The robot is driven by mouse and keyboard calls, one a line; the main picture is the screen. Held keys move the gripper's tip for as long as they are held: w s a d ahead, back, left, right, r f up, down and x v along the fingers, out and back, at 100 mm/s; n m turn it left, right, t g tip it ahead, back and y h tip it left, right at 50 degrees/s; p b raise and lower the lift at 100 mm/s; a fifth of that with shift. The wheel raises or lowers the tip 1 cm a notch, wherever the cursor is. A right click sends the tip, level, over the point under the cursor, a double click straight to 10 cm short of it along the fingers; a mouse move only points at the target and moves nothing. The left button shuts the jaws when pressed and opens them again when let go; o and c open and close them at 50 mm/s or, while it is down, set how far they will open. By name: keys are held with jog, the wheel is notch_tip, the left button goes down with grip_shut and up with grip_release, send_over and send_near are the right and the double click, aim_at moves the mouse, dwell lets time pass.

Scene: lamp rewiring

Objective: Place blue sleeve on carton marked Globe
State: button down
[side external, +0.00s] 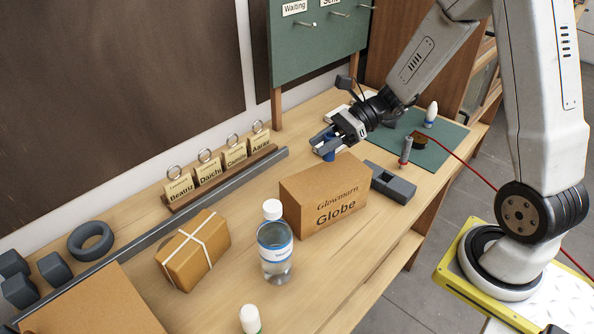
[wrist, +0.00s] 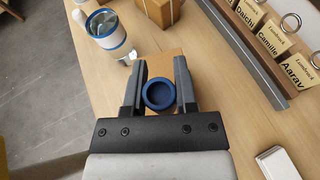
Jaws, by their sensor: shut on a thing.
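The blue sleeve (wrist: 147,104) is a short round ring with an open middle. My gripper (wrist: 160,78) is shut on it, one finger on each side. In the side view my gripper (side external: 325,143) holds the sleeve (side external: 329,156) near the far top edge of the brown carton marked Globe (side external: 325,195). The carton (wrist: 160,62) also shows behind the sleeve and fingers in the wrist view, mostly hidden. The gap between sleeve and carton top cannot be told.
A clear bottle (side external: 274,248) stands close to the carton's left. A tied parcel (side external: 193,252) lies farther left. A dark grey block (side external: 390,183) sits to the right. Name cards (side external: 222,168) on a rack and a grey rail (side external: 160,222) line the back.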

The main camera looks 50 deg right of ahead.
jog(key=shift+f, duration=0.6)
jog(key=shift+f, duration=0.1)
jog(key=shift+f, duration=1.7)
jog(key=shift+f, duration=0.1)
jog(key=shift+c, duration=2)
grip_release()
jog(key=shift+s+d+r, duration=0.1)
jog(key=shift+d+r, duration=0.25)
jog(key=shift+d, duration=0.1)
jog(key=v, duration=1.1)
jog(key=shift+s, duration=0.1)
